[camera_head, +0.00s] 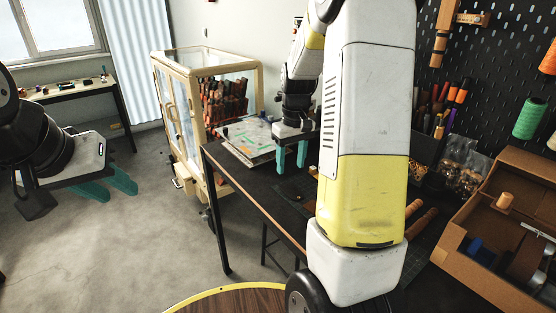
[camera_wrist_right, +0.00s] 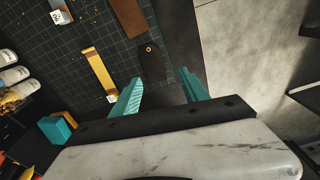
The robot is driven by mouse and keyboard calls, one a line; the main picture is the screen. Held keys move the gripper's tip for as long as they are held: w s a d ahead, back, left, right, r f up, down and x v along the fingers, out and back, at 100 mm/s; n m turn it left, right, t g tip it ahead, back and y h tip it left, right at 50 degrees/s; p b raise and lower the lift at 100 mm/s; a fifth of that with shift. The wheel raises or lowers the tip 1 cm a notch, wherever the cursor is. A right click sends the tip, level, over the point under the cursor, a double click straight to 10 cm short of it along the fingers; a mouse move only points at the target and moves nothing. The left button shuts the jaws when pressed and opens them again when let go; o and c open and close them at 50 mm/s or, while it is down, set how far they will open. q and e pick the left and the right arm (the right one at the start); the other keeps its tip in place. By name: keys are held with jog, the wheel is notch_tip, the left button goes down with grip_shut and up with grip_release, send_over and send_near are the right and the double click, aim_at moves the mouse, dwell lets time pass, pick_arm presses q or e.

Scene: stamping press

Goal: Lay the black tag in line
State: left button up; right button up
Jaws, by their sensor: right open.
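The black tag (camera_wrist_right: 151,62), a small dark piece with a brass-coloured eyelet, lies on the dark gridded mat (camera_wrist_right: 75,40) in the right wrist view. It sits just beyond the gap between the fingers of my right gripper (camera_wrist_right: 162,84), which is open and empty. A brown tag (camera_wrist_right: 128,16) lies just past the black tag. In the head view my right gripper (camera_head: 291,160) points down over the workbench; I cannot make out the black tag there. My left gripper (camera_head: 117,193) hangs over the floor at the left, its teal fingers apart and empty.
A yellow strip (camera_wrist_right: 98,70) lies left of the black tag. A cardboard box (camera_head: 480,215) stands at the bench's right, and a pale board (camera_head: 250,138) lies at its far end. A glass-sided cabinet (camera_head: 185,105) stands behind. My right arm hides much of the bench.

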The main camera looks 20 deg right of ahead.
aim_at(292, 191)
jog(key=f, duration=0.1)
jog(key=w+d+f, duration=0.1)
jog(key=shift+w+d+f+g, duration=0.2)
jog(key=shift+f+g, duration=0.1)
jog(key=shift+f, duration=0.1)
notch_tip(292, 191, down, 7)
jog(key=shift+r, duration=0.1)
jog(key=shift+c, duration=0.4)
jog(key=c, duration=0.8)
jog(key=shift+r, duration=2.55)
